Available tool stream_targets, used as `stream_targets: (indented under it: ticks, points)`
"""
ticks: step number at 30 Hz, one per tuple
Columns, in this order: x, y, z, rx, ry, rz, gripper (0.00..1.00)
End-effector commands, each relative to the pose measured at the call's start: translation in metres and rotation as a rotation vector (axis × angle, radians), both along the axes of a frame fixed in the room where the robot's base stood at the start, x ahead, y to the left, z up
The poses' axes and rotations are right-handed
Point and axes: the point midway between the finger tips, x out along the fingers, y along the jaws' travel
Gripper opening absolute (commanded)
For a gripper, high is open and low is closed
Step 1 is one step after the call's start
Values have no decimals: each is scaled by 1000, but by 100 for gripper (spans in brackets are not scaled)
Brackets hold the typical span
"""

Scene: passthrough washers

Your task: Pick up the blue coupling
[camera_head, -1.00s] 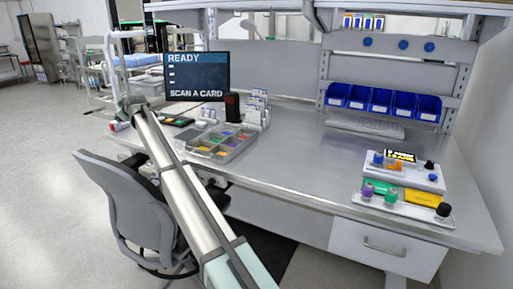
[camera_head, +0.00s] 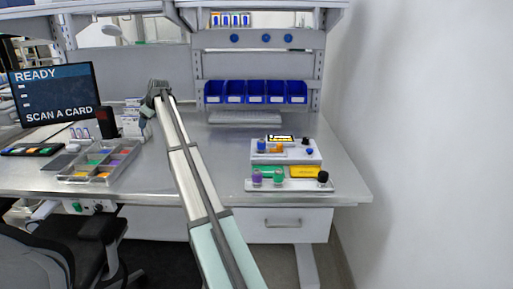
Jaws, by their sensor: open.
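A small blue cylindrical piece (camera_head: 261,145) stands at the left of the white device (camera_head: 285,158) on the right part of the bench. A smaller blue piece (camera_head: 309,152) sits at that device's right side. I cannot tell at this size which one is the blue coupling. My gripper (camera_head: 157,88) is at the end of my raised arm, left of the device and well apart from both blue pieces. It is small in view, open, and nothing shows between its fingers.
Blue bins (camera_head: 255,92) hang at the back above a grey keyboard-like item (camera_head: 245,118). A compartment tray (camera_head: 98,163) and a monitor (camera_head: 55,95) are left. The bench middle is clear.

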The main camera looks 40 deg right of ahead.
Motion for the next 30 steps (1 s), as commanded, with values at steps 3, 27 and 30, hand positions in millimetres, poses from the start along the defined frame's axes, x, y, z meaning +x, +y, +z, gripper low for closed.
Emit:
stream_targets:
  ticks: [3, 27, 30]
  points:
    - [-36, -67, -2, 12, 51, -45, 74]
    - [-326, -364, -5, 177, 336, -264, 74]
    - [-344, -375, -5, 190, 350, -274, 74]
